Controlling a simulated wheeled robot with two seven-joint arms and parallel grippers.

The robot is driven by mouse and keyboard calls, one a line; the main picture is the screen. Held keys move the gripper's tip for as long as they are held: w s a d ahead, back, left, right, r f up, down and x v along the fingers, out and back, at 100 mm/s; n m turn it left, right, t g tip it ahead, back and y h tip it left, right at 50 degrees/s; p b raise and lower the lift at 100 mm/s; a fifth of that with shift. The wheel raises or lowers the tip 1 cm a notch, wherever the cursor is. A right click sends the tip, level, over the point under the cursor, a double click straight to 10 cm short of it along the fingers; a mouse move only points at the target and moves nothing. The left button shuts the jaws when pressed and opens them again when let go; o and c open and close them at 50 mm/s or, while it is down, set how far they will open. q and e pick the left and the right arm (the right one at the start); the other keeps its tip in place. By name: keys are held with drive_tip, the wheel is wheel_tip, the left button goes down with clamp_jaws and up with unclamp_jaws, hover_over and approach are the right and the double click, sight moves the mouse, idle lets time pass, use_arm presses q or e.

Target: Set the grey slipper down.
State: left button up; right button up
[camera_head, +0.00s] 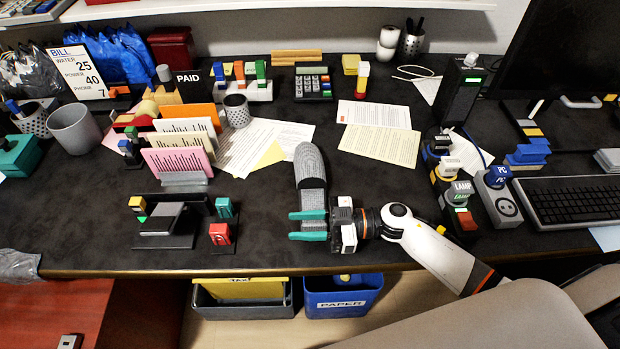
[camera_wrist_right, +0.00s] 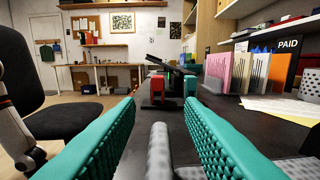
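The grey slipper (camera_head: 310,168) lies lengthwise on the dark desk in the head view, its dark opening near the middle. My right gripper (camera_head: 308,226) comes in from the right over the slipper's near part, with one teal finger on each side of a short section of it. In the right wrist view the teal fingers (camera_wrist_right: 158,115) stand apart. A grey rounded part of the slipper (camera_wrist_right: 158,152) lies between them, with dark gaps on both sides. More grey shows at the lower right, past a finger. Part of the slipper is hidden by the fingers. My left gripper is not in view.
Left of the slipper stand a black stand (camera_head: 165,222) and a paper sorter (camera_head: 180,160). Loose papers (camera_head: 380,145) lie beyond it. Lamp switches (camera_head: 458,195) stand to the right. The desk's front edge is close, with a blue paper bin (camera_head: 342,300) below.

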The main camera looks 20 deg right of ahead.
drive_tip(key=shift+c, duration=0.4)
clamp_jaws()
